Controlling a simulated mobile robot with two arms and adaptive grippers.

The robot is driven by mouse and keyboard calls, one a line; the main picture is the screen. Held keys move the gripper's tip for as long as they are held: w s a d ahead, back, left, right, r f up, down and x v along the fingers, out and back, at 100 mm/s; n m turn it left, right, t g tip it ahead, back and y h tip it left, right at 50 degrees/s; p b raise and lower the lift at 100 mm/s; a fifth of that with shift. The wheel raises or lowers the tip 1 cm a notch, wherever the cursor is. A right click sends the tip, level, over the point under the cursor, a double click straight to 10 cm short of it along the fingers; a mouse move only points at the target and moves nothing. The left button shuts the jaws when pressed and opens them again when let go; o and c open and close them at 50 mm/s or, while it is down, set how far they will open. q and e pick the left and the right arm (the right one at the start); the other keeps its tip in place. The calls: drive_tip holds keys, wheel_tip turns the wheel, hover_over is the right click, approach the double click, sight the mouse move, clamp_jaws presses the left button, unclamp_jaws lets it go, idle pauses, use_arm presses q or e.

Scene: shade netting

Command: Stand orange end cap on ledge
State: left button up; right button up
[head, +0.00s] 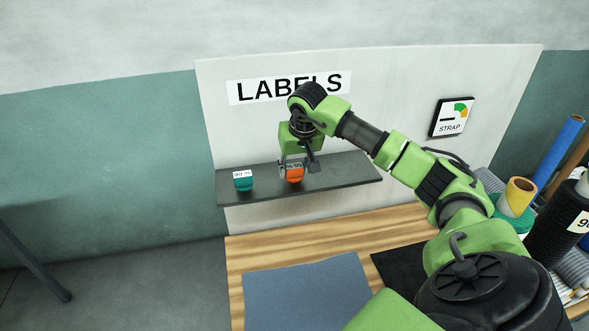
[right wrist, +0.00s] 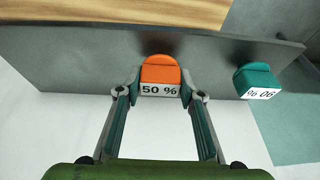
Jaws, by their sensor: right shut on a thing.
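The orange end cap (head: 294,174) with a white "50 %" label is at the dark grey ledge (head: 345,171) in the head view. My right gripper (head: 297,168) is shut on it from above. In the right wrist view the orange cap (right wrist: 160,72) sits between the two fingertips of my right gripper (right wrist: 160,94), with the ledge (right wrist: 80,55) behind it. The cap appears upright and at the ledge surface; whether it bears its weight there I cannot tell. My left gripper is out of view.
A teal end cap (head: 243,181) with a white label stands on the ledge to the left. A "LABELS" sign (head: 262,89) and a STRAP gauge (head: 452,117) are on the wall board. A wooden bench (head: 240,250) with a blue-grey mat (head: 307,292) is below. Rolls (head: 520,195) crowd the right.

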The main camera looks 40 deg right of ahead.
drive_tip(key=o, duration=1.4)
drive_tip(key=shift+o, duration=0.5)
drive_tip(key=shift+f, duration=0.1)
drive_tip(key=shift+r, duration=0.6)
drive_tip(key=b+v, duration=0.2)
drive_tip(key=v, duration=0.9)
drive_tip(key=shift+s, duration=0.15)
drive_tip(key=shift+a, duration=0.1)
